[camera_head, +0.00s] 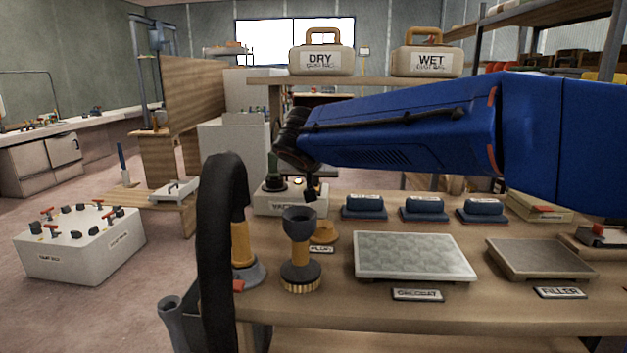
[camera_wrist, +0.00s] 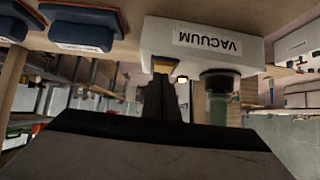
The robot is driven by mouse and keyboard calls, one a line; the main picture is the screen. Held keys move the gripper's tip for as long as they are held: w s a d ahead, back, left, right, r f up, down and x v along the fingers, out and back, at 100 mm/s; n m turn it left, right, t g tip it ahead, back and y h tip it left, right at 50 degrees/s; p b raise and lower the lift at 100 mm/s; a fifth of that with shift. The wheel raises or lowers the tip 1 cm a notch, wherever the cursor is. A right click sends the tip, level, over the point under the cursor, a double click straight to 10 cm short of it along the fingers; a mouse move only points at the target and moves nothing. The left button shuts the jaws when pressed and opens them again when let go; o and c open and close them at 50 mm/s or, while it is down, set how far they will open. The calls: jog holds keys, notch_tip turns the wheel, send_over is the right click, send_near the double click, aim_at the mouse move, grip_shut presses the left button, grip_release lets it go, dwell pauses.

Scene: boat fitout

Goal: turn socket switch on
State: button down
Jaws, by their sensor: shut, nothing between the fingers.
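The white socket box (camera_head: 291,203) with a VACUUM label stands at the left back of the wooden bench. In the wrist view it appears upside down (camera_wrist: 240,62). A green plug (camera_wrist: 217,105) sits in its round black socket (camera_wrist: 220,80); the plug also shows in the head view (camera_head: 272,165). Beside the socket, an amber switch-like part (camera_wrist: 165,66) shows just past my fingertips, partly hidden by them. My gripper (camera_wrist: 166,82) is shut and empty, with its tips close to this part; contact cannot be told. In the head view my gripper (camera_head: 311,192) points down over the box.
Blue sanding blocks (camera_head: 364,207) stand in a row right of the box. A black hose (camera_head: 222,250) arches up in front at the left. A dust-port fitting (camera_head: 300,248) and a textured panel (camera_head: 414,256) lie nearer.

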jog(key=shift+r, duration=0.15)
jog(key=shift+r, duration=0.65)
jog(key=shift+r, duration=0.5)
jog(key=s+f+v, duration=0.1)
jog(key=v, duration=1)
jog(key=shift+f, duration=0.2)
